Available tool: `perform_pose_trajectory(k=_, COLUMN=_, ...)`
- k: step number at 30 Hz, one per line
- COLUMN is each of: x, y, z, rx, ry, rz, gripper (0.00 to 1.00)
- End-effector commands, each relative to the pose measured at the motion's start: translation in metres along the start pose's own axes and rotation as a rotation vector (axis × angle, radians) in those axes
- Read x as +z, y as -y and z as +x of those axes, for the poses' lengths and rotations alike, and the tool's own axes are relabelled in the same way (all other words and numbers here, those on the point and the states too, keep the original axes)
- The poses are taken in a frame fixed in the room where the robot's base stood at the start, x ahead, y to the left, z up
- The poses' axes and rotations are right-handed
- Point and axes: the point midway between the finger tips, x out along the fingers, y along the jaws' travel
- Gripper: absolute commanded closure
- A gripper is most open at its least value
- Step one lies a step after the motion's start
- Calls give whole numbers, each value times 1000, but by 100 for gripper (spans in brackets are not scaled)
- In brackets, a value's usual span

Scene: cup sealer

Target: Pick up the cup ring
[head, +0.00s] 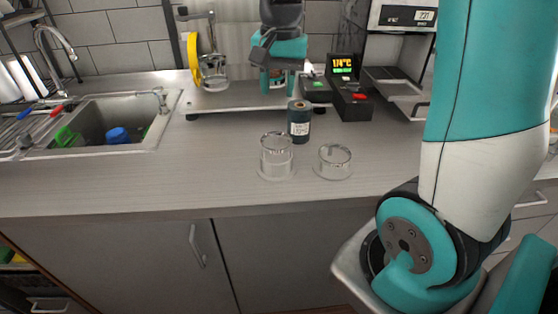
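Two clear pieces stand apart on the grey counter (200,190), near its front edge. The left one is a taller clear cup (276,158). The right one is a short, wide clear ring-like piece (334,162), which looks like the cup ring. My gripper (278,84), black and teal, points down further back, above a silver base (225,101). Its two fingers look apart, with nothing clearly held between them. It is behind both clear pieces and touches neither.
A dark roll with a white label (300,121) stands behind the clear pieces. A black device with a lit display (345,85) is at the back right. A yellow wheel (194,62) is at the back left, beside the sink (118,120). The front left counter is clear.

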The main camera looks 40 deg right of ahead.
Motion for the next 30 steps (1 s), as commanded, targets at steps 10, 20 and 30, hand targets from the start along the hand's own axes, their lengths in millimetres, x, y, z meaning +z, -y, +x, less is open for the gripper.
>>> perform_pose_trajectory(k=10, x=-40, y=-24, z=46, rx=49, ry=-5, rz=251, gripper=61)
perform_pose_trajectory(k=20, x=-40, y=-26, z=112, rx=46, ry=-7, rz=245, gripper=61)
perform_pose_trajectory(k=30, x=-39, y=-29, z=142, rx=47, ry=-5, rz=244, gripper=61)
